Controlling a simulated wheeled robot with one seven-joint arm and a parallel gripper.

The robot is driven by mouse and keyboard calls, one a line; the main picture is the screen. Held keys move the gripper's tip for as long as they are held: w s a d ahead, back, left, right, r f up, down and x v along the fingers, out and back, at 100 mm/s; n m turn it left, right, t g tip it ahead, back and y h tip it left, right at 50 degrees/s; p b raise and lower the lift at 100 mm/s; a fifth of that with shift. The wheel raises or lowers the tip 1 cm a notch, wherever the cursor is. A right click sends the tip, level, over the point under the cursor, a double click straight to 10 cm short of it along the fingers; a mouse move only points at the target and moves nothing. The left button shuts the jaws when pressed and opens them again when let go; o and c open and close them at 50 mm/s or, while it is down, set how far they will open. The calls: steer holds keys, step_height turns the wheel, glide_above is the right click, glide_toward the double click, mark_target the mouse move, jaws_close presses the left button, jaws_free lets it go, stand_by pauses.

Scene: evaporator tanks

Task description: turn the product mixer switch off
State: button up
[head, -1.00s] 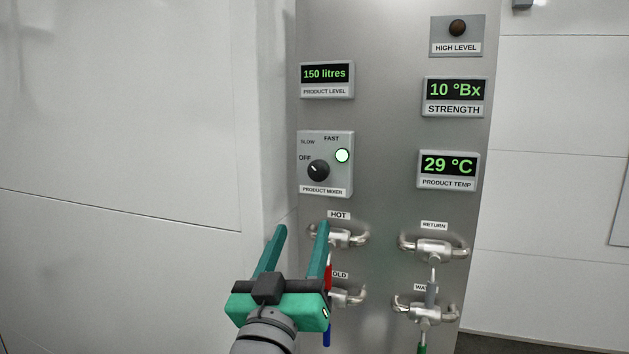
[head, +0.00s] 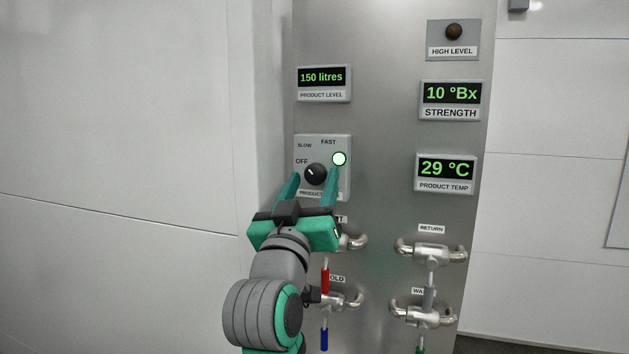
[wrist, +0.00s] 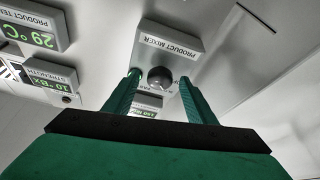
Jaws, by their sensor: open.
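The product mixer switch is a dark round knob (head: 316,175) on a grey box (head: 345,188) on the steel panel. Its white mark points up and left, toward the OFF and SLOW side; the exact setting is hard to tell. A round light (head: 339,159) beside it glows pale green-white. My gripper (head: 314,172) is open, its green fingers one on each side of the knob in the picture. In the wrist view the knob (wrist: 159,78) appears between the fingertips (wrist: 159,76), with a gap at each side. I cannot tell the remaining depth to the box.
Displays for product level (head: 323,78), strength (head: 450,94) and product temperature (head: 445,168) are on the panel. Below are pipe valves, with a red handle (head: 325,280) near my arm and a return valve (head: 430,254) to the right. A plain white wall (head: 120,130) stands left.

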steer(key=shift+w+a+r, duration=0.2)
steer(key=shift+w+a, duration=0.05)
steer(key=shift+w, duration=0.05)
steer(key=shift+d, duration=0.55)
steer(key=shift+a, duration=0.15)
steer(key=c, duration=1)
steer(key=shift+c, duration=0.2)
steer(key=shift+s+n, duration=0.1)
steer(key=shift+n, duration=0.3)
steer(key=n+y, duration=0.1)
steer(key=n, duration=0.2)
steer(key=n+y, duration=0.2)
steer(key=n, duration=0.1)
steer(key=shift+r, duration=0.2)
steer(key=shift+r+n+g+y, duration=0.1)
steer(key=shift+n+g+y, duration=0.2)
steer(key=shift+n+y, duration=0.75)
steer(key=shift+n+g+y, duration=0.3)
steer(key=shift+n+y, duration=0.05)
steer(key=shift+n, duration=1.3)
